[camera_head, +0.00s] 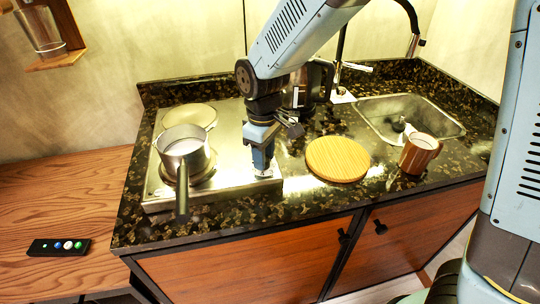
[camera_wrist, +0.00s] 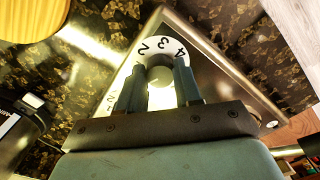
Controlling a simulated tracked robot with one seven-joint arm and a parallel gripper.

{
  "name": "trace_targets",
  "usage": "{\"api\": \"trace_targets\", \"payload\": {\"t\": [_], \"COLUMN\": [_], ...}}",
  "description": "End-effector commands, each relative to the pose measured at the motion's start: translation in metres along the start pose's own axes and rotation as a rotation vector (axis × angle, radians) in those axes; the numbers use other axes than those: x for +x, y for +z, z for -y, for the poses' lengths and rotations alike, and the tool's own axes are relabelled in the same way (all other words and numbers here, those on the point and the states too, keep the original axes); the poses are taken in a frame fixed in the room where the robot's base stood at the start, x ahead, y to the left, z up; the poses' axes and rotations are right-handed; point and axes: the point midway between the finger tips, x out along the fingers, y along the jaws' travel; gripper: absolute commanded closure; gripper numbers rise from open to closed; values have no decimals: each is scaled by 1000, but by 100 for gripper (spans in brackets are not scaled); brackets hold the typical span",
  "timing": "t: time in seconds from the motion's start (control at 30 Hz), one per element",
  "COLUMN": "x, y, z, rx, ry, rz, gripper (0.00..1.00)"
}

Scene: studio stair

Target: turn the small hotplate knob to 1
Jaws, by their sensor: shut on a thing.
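The steel hotplate (camera_head: 232,130) sits at the left of the dark stone counter; its steel top also shows in the wrist view (camera_wrist: 208,62). A small round grey knob (camera_wrist: 160,73) stands on a white dial (camera_wrist: 163,47) with the figures 2, 3 and 4 in sight. The rest of the dial is hidden behind my fingers and the knob, and I cannot tell the setting. My gripper (camera_head: 264,168) points down at the hotplate's front right corner. In the wrist view my gripper (camera_wrist: 159,82) has one finger on each side of the knob, shut on it.
A metal pot (camera_head: 196,160) stands on the front burner, its handle toward the counter's front. A bare burner (camera_head: 190,115) lies behind. A round wooden board (camera_head: 338,160), a brown mug (camera_head: 416,158) and a sink (camera_head: 385,112) are to the right. A remote (camera_head: 60,247) lies on the wooden surface at left.

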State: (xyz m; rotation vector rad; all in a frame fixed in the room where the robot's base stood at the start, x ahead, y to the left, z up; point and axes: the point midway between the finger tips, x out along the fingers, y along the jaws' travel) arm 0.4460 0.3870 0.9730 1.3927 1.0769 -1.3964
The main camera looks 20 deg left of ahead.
Motion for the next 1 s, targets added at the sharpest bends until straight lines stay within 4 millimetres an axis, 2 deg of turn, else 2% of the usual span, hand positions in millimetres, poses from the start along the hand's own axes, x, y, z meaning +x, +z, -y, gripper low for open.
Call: {"api": "trace_targets", "payload": {"t": [0.1,0.6,1.0], "x": [-3,-3,-2], "y": [-2,0,0], "z": [-6,-5,-4], "rx": [102,522,689], "ry": [6,5,5], "rz": [-10,-8,-6], "gripper": [97,97,97]}}
